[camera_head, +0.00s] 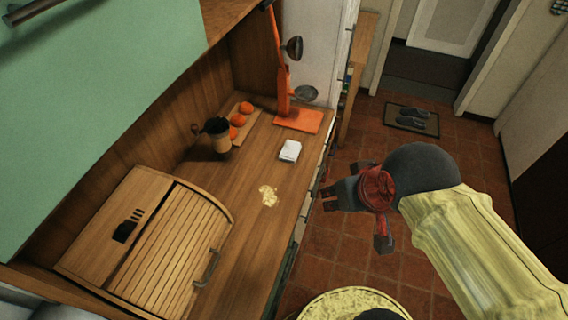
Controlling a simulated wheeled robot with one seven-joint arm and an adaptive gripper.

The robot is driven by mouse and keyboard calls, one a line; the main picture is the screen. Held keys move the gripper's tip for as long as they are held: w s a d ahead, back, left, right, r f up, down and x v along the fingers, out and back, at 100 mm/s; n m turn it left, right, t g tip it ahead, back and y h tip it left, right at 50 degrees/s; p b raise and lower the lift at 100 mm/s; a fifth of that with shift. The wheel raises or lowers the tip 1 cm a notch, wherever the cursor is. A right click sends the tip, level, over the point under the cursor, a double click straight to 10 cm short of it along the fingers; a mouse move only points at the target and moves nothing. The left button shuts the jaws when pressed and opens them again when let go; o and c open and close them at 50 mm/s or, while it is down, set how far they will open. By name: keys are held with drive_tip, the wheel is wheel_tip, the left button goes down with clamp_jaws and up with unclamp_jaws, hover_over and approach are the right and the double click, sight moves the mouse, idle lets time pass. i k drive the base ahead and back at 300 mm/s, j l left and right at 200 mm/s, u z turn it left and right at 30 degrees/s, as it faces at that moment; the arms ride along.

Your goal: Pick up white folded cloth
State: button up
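The white folded cloth (290,150) is a small, thick white square. It lies flat on the wooden counter (255,235), near the counter's right edge. My gripper (332,197) is to the right of the counter edge, over the tiled floor in the picture, and apart from the cloth. Its dark fingers point left, with the red wrist part behind them.
A pale yellow patch (268,195) lies in front of the cloth. An orange stand (298,121) with hanging ladles is behind it. A dark-topped cup (219,140) and orange fruits (239,120) on a board stand left. A wooden bread box (165,250) fills the near left.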

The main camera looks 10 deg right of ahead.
sight(290, 150)
drive_tip(key=i+l+u, duration=0.15)
drive_tip(key=i+l, duration=0.15)
drive_tip(key=i+l+u, duration=0.15)
drive_tip(key=i+l, duration=0.15)
drive_tip(key=l, duration=0.15)
drive_tip(key=i+l+u, duration=0.15)
drive_tip(key=i+l, duration=0.15)
drive_tip(key=l, duration=0.1)
